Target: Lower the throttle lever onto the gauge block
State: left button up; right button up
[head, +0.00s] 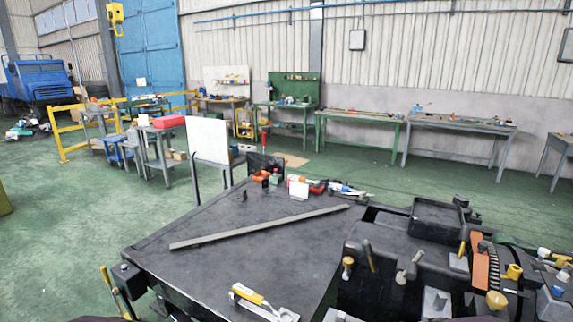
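Several levers stand on the dark chassis at the lower right. One grey lever (410,266) leans to the right, and a dark lever with a tan tip (369,256) stands left of it. A short yellow-topped lever (462,246) rises from a grey block beside an orange curved plate (480,270) with a dark notched edge. I cannot tell which of these is the throttle lever. A pale metal block (437,301) sits at the lower front; I cannot tell whether it is the gauge block. Neither of my grippers shows in the head view.
A dark flat deck (235,245) carries a long grey bar (260,228) and a yellow-handled tool (250,294) near its front. Red and orange tools (305,185) lie at its far edge. A black tray (436,217) sits behind the levers. Workbenches line the back wall.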

aim_at(410, 273)
jog(key=z, duration=1.35)
